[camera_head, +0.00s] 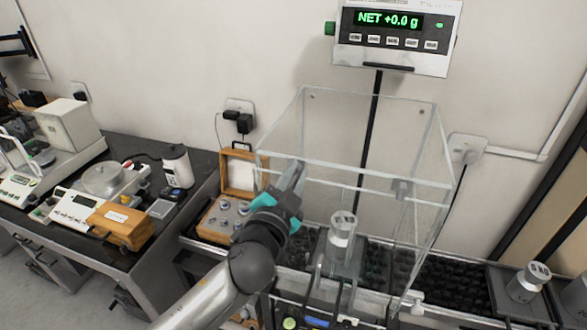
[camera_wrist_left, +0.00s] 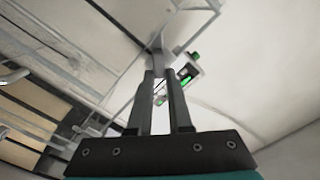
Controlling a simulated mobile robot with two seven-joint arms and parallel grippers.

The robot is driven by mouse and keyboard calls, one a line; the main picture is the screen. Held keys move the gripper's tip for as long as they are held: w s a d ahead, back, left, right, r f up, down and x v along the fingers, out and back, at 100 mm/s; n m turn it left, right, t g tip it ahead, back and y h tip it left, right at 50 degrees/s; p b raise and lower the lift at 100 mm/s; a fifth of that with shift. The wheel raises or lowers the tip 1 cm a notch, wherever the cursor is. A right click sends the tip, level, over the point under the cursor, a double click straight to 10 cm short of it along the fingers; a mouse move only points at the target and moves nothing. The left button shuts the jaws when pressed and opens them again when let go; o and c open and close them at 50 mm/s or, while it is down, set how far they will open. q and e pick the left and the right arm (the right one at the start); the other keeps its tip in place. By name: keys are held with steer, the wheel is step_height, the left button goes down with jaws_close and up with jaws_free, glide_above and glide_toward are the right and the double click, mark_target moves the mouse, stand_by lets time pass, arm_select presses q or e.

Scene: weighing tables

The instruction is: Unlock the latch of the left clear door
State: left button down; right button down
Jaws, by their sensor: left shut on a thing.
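The clear case (camera_head: 350,173) stands on the weighing table, with pale edges and see-through walls. My left gripper (camera_head: 297,168) is at its front upper edge, toward the left. In the left wrist view my left gripper (camera_wrist_left: 160,76) has its two fingers close together, with a small grey piece (camera_wrist_left: 157,43) at their tips. This appears to be the latch of the left clear door. The fingers hide most of it in the head view, so I cannot tell its position. A similar grey latch (camera_head: 402,188) sits on the same edge farther right. My right gripper is not in view.
A metal weight (camera_head: 342,226) stands inside the case. A display (camera_head: 395,38) reading NET +0.0 g is above it. A wooden box (camera_head: 217,222) with small weights is left of the case. A 5 KG weight (camera_head: 527,283) stands at the right.

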arm_select(q)
steer(key=shift+s+d+f+m+p, duration=0.15)
steer(key=shift+m+p, duration=0.25)
steer(key=shift+m, duration=1.2)
steer(key=shift+w+f+m+p, duration=0.1)
steer(key=shift+f+m+p, duration=0.2)
steer(key=shift+m, duration=1.3)
steer(key=shift+s+d+f+m+p, duration=0.1)
steer(key=shift+m+p, duration=0.35)
steer(key=shift+m, duration=1.15)
steer(key=c, duration=0.8)
jaws_free()
steer(key=shift+c, duration=0.2)
steer(key=shift+a, duration=0.1)
steer(key=b+v, duration=0.3)
steer(key=v, duration=1.2)
